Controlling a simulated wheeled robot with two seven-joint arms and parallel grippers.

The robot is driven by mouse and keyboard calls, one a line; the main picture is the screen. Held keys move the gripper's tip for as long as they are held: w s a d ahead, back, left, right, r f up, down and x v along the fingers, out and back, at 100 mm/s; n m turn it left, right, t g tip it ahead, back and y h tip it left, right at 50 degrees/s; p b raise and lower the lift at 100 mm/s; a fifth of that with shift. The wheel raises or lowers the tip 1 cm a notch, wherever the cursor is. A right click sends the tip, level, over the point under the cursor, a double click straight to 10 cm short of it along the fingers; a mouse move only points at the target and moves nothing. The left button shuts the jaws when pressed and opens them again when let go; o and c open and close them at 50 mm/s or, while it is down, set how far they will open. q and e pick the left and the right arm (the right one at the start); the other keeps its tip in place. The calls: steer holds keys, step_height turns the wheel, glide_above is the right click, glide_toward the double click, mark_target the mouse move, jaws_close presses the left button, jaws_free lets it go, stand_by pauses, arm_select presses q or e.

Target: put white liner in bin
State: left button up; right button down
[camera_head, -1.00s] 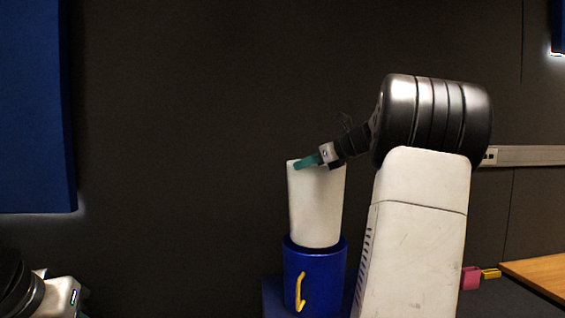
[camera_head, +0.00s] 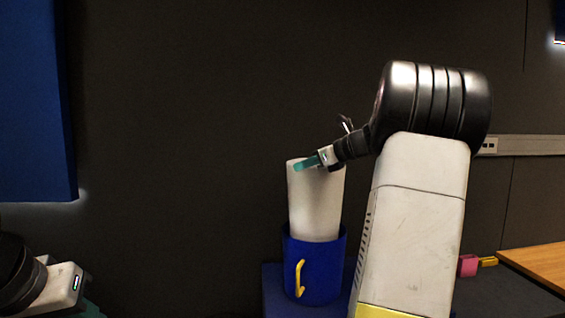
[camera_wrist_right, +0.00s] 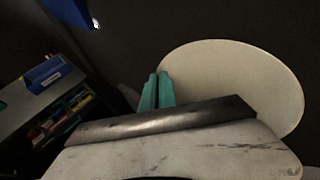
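The white liner (camera_head: 315,205) is an upright pale cylinder in the head view. Its lower end is inside the mouth of the blue bin (camera_head: 325,275), which has a yellow handle (camera_head: 299,278); most of the liner stands above the rim. My right gripper (camera_head: 308,162) has its teal fingers at the liner's top edge, shut on its wall. In the right wrist view the fingers (camera_wrist_right: 157,92) are close together beside the liner's pale round top (camera_wrist_right: 240,80). My left gripper (camera_head: 91,309) barely shows at the bottom left; its fingers are mostly cut off.
The bin stands on a blue surface (camera_head: 272,290). A wooden table (camera_head: 540,268) is at the right, with pink (camera_head: 468,265) and yellow (camera_head: 488,261) items beside it. A blue panel (camera_head: 35,110) hangs at the left. The right wrist view shows a blue tray (camera_wrist_right: 47,72).

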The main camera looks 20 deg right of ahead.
steer(key=shift+f, duration=0.5)
stand_by(0.4)
step_height(320, 180, down, 10)
stand_by(2.1)
steer(key=shift+f, duration=0.1)
stand_by(0.4)
step_height(320, 180, down, 9)
steer(key=shift+r, duration=0.2)
steer(key=c, duration=1.6)
jaws_free()
steer(key=shift+s, duration=0.1)
steer(key=v, duration=0.7)
steer(key=shift+s+d+r, duration=0.15)
steer(key=shift+s+d, duration=0.05)
steer(key=shift+s, duration=0.05)
